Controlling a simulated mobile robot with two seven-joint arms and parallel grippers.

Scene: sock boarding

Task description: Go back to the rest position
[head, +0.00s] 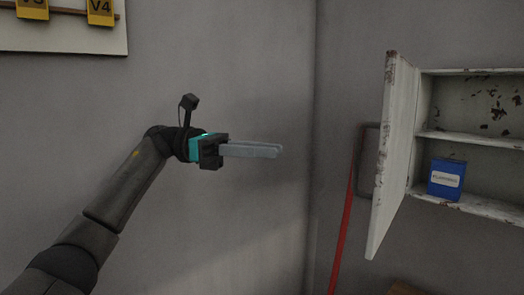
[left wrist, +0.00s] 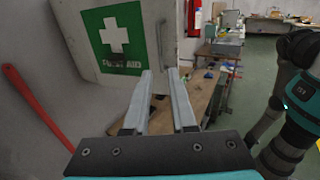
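My left gripper (head: 279,150) reaches in from the left in the head view, raised in front of the bare grey wall and pointing right toward the cabinet. Its fingers also show in the left wrist view (left wrist: 160,73), apart with a gap and nothing between them. The gripper is clear of the cabinet door in the head view. Part of my other arm (left wrist: 296,95) shows at the right of the left wrist view, but its gripper is out of view.
A white wall cabinet (head: 478,137) stands with its door (head: 389,155) open, a blue box (head: 445,179) on a shelf. The door's green first aid sign (left wrist: 116,38) faces the wrist camera. A red pole (head: 343,230) leans nearby. A wooden bench (left wrist: 205,98) lies below.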

